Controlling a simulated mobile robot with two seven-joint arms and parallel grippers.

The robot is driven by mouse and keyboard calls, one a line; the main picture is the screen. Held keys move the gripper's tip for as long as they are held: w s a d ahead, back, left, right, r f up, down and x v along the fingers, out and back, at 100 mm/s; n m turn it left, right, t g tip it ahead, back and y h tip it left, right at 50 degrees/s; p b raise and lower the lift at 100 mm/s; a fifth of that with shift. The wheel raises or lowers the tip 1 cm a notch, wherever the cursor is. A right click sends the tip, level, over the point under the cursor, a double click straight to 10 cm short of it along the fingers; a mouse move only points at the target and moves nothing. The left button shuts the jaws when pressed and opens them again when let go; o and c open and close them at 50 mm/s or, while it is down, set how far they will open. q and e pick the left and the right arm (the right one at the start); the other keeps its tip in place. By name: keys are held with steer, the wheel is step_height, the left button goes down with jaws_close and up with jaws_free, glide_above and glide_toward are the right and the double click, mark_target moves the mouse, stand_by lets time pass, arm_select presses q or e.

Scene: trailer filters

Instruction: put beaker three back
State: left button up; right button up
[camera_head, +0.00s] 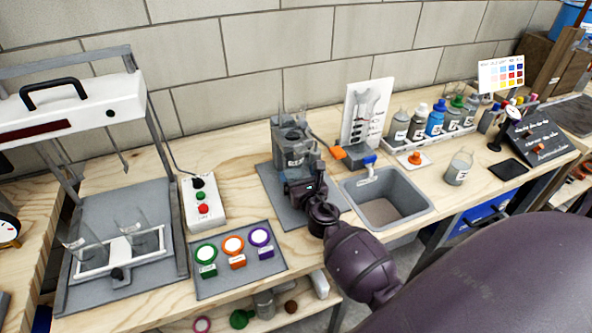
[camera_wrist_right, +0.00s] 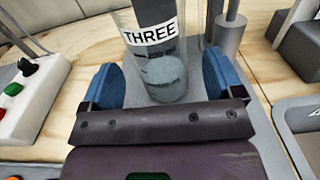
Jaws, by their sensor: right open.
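Beaker three (camera_wrist_right: 150,38) is clear glass with a white "THREE" label and shows in the right wrist view. It appears upright between the blue pads of my right gripper (camera_wrist_right: 162,85), which is open. In the head view my right gripper (camera_head: 305,180) reaches over the grey mat (camera_head: 268,190) in front of a grey device (camera_head: 290,135); the arm and gripper partly hide the beaker there. On the left, a white rack (camera_head: 122,250) holds two tilted glass beakers (camera_head: 88,250) and (camera_head: 146,236). My left gripper is not in view.
A white switch box (camera_head: 203,205) and a grey panel with coloured rings (camera_head: 240,262) lie left of the mat. A sink (camera_head: 388,200) is on the right, with another labelled beaker (camera_head: 458,168) beyond it. Several bottles (camera_head: 436,118) stand at the back.

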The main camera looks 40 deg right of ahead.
steer(key=v, duration=0.9)
steer(key=shift+s, duration=0.3)
steer(key=shift+r, duration=0.1)
